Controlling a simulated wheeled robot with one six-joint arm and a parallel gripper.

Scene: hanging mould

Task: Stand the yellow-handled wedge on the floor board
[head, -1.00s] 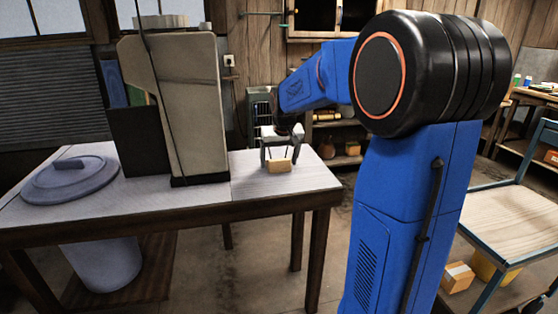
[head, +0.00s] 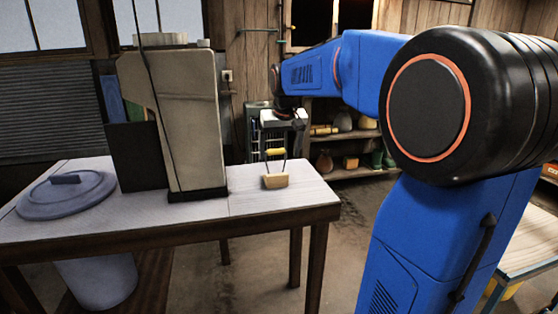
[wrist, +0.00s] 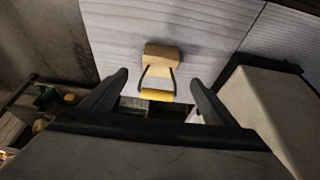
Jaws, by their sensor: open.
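The wedge (head: 275,181), a tan wooden block with a yellow handle (head: 275,152) on two thin dark side bars, stands upright, handle up, on the pale planked top (head: 305,194) at its right end. The wedge also shows in the wrist view (wrist: 160,54). I cannot tell for sure whether this planked top is the floor board. My gripper (head: 287,125) is above and behind the wedge in the head view, clear of the handle. In the wrist view its two fingers (wrist: 160,77) are spread, with nothing held between them.
A tall beige mould panel (head: 190,120) stands left of the wedge, with a dark panel (head: 136,156) beside it. A grey-blue lid (head: 66,193) lies at the far left. Planked surface around the wedge is clear. Shelves (head: 345,135) stand behind.

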